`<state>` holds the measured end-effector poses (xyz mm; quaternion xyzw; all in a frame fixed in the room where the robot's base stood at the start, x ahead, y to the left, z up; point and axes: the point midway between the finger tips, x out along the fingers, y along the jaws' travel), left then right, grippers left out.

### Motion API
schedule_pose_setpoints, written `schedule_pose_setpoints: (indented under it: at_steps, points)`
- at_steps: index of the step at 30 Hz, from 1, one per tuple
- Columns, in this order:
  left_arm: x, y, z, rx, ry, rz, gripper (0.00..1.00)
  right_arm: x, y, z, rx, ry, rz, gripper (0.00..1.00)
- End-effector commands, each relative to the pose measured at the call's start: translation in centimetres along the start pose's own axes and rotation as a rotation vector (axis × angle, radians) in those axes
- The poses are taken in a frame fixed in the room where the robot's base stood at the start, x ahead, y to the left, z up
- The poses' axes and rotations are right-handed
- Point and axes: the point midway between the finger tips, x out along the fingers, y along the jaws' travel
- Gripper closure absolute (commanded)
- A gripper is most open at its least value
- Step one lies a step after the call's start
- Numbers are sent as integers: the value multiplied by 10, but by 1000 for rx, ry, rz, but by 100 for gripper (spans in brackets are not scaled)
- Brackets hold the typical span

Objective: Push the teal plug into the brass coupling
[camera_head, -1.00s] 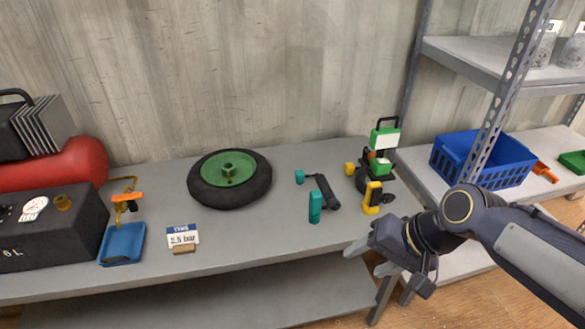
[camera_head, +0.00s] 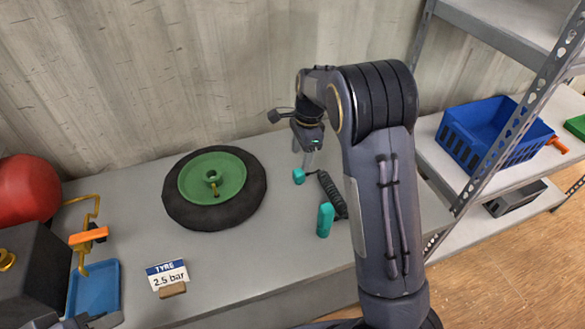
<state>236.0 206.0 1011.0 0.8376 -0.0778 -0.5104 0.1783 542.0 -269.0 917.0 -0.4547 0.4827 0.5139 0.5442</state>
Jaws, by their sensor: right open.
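A small teal plug (camera_head: 299,176) lies on the bench at the end of a dark ribbed hose (camera_head: 330,192). A larger upright teal piece (camera_head: 325,219) stands at the hose's near end. My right gripper (camera_head: 303,157) is open and points down just above the small teal plug, with nothing visible between its fingers. I cannot tell if it touches the plug. The brass coupling (camera_head: 7,260) is at the far left on the dark box, partly cut by the picture edge. A dark part of my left gripper (camera_head: 90,321) shows at the bottom left; its fingers are unclear.
A tyre with a green hub (camera_head: 213,171) lies left of the plug. A "2.5 bar" sign (camera_head: 167,275), a blue tray (camera_head: 94,288) and an orange-handled brass pipe (camera_head: 87,236) are further left. A blue crate (camera_head: 490,135) is on the right shelf. My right arm hides the bench's right part.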

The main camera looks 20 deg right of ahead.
Motion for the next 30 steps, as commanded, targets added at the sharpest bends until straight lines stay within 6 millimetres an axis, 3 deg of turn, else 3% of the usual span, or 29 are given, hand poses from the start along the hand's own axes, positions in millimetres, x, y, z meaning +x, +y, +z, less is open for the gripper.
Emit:
schedule_pose_setpoints:
  at_steps: [10,17,26,30]
  points:
    - [0,0,0,0,0,0,64,3,0,0,0,1,2,44]
    - [0,0,0,0,0,0,64,25,0,0,-1,1,3,44]
    - [-1,0,0,0,0,0,64,28,0,0,-1,0,2,44]
    - [-3,1,-2,0,0,0,64,44,1,-1,0,1,5,44]
